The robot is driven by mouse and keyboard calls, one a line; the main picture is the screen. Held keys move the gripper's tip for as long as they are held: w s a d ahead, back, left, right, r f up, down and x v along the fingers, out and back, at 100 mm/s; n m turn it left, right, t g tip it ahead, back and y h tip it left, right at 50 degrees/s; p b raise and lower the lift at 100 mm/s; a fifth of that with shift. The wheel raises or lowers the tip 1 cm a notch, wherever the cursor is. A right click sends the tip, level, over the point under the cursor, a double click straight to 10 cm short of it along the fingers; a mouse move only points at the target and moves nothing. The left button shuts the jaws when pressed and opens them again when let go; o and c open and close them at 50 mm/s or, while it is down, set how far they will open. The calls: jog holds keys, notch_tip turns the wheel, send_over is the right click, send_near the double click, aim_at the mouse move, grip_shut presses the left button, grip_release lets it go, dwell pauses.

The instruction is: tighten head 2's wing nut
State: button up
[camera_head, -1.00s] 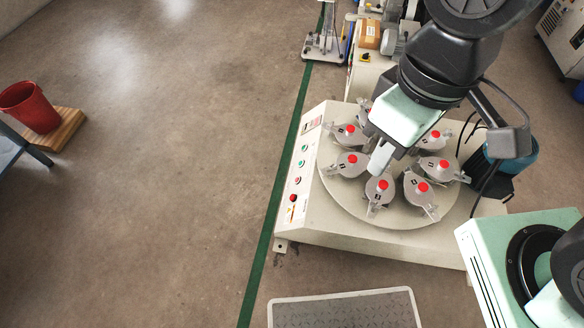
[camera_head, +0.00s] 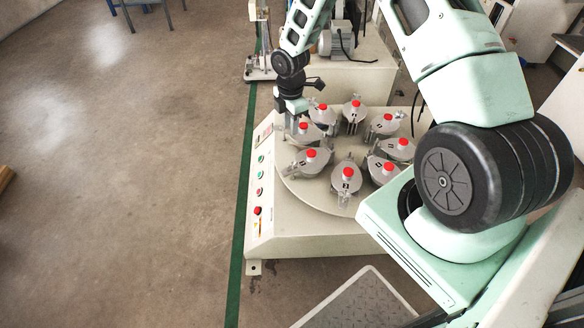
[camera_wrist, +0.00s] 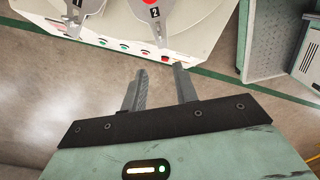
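Head 2 (camera_wrist: 150,12) is a grey plate with a black "2" label at the top of the wrist view, cut off by the frame edge. I cannot clearly pick out its wing nut there. In the head view, several grey heads with red knobs stand on the round turntable (camera_head: 318,200); their numbers are too small to read surely. My gripper (camera_wrist: 161,88) points toward the machine with its two fingers apart and nothing between them. In the head view, my gripper (camera_head: 290,126) hangs by the turntable's left edge, near the control panel; its fingertips are hard to make out.
The control panel (camera_head: 257,190) with green and red buttons lines the machine's left side. Another head (camera_wrist: 75,15) is left of head 2 in the wrist view. A motor (camera_head: 338,40) stands behind. Open floor (camera_head: 130,200) lies left of the green line.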

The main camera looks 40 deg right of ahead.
aim_at(293, 166)
jog(key=f, duration=0.6)
jog(key=f+b, duration=0.1)
jog(key=f, duration=0.5)
jog(key=f+b, duration=0.1)
jog(key=f, duration=0.5)
jog(key=shift+d, duration=0.35)
grip_shut()
